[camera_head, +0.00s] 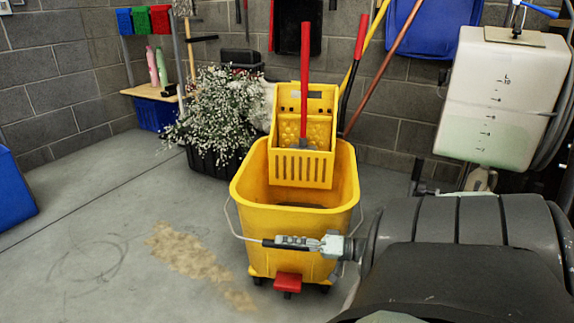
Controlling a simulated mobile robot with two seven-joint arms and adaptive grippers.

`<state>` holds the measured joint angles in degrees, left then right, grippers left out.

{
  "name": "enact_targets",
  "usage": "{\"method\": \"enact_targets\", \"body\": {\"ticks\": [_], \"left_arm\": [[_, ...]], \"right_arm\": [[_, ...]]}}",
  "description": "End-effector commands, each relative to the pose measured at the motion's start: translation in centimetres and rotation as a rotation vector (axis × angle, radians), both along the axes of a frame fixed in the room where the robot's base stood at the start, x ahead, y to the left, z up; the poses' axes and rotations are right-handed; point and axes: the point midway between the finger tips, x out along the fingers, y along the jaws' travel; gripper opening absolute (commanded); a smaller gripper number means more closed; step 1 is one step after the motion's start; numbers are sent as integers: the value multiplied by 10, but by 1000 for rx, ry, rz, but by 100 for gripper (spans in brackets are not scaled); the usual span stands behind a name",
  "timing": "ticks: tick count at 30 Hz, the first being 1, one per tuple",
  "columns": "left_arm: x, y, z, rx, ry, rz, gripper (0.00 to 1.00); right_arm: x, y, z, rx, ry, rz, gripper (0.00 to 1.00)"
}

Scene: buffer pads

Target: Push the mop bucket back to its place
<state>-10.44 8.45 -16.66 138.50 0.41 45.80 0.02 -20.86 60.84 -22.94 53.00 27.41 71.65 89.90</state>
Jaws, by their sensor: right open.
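The yellow mop bucket (300,222) stands upright on the concrete floor near the middle of the head view. Its yellow wringer (303,168) sits on the back rim, with a red-handled stick rising from it. A red pedal shows low at the bucket's front, above dark casters. A thin wire handle with a black grip hangs across the front. My right gripper (292,241) comes in from the right, in front of the bucket wall at the handle grip. It is open; whether it touches the grip or wall, I cannot tell. My left gripper is out of view.
A tan dirty patch (188,257) lies on the floor left of the bucket. A black crate of white flowers (222,112) stands behind left. A blue box edge (14,190) is at far left. A white tank (500,100) hangs at right.

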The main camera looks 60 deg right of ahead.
Motion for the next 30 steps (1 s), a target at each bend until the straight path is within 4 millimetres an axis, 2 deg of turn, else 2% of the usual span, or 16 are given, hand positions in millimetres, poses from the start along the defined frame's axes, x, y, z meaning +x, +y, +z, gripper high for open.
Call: {"method": "enact_targets", "body": {"ticks": [4, 8, 15, 21, 30], "left_arm": [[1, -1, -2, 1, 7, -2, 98], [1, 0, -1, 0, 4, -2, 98], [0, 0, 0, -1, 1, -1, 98], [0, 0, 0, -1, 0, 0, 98], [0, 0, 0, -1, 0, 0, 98]], "right_arm": [[-4, -1, -1, 1, 0, 1, 41], [-20, -7, -1, 0, 3, 1, 41], [-69, -27, -1, -1, 4, -1, 41], [-99, -40, 0, -1, 1, -2, 41], [-113, -46, 0, 0, 0, -1, 41]]}}
